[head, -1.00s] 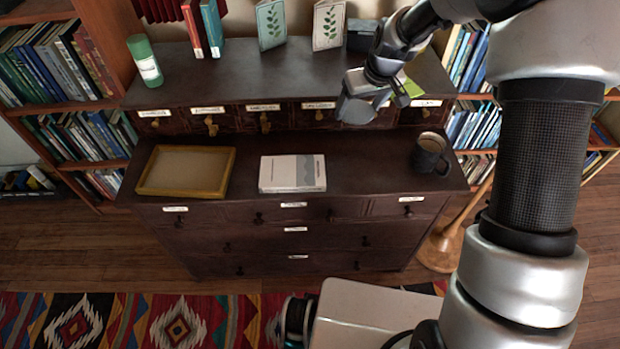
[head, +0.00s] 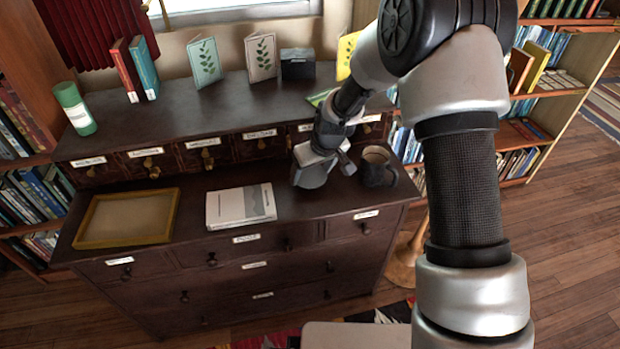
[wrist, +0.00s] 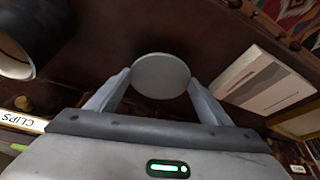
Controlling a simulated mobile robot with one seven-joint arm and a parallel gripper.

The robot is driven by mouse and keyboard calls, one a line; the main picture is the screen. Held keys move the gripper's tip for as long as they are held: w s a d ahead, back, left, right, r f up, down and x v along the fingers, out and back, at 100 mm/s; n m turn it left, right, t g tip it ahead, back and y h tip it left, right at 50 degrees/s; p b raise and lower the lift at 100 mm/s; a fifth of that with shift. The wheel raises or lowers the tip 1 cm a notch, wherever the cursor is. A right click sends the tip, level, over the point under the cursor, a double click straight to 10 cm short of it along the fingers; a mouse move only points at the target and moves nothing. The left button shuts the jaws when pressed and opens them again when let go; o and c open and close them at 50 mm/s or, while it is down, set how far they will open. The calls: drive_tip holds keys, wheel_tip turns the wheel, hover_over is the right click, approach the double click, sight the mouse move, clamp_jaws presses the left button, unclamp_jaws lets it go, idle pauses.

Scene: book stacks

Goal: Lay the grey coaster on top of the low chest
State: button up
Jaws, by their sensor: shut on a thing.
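My gripper (head: 312,178) is shut on the grey coaster (wrist: 161,76), a thin round disc held by its edges between the two fingertips in the wrist view. In the head view the coaster cannot be told clearly from the fingers. The low chest (head: 300,207) is dark wood with labelled drawers. My gripper is over the right part of its top, between the white book and the mug. Whether the coaster touches the top cannot be told.
On the chest top are a yellow-framed tray (head: 88,241) at left, a white book (head: 241,206) in the middle and a dark mug (head: 378,170) at right. Behind rises a tier of small drawers (head: 205,155) bearing a green cylinder (head: 75,108), books and cards.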

drive_tip(key=shift+f, duration=1)
drive_tip(key=shift+f, duration=0.1)
drive_tip(key=shift+f+b, duration=0.2)
drive_tip(key=shift+b, duration=0.15)
drive_tip(key=o, duration=1.1)
drive_tip(key=shift+r, duration=0.1)
drive_tip(key=shift+c, duration=0.2)
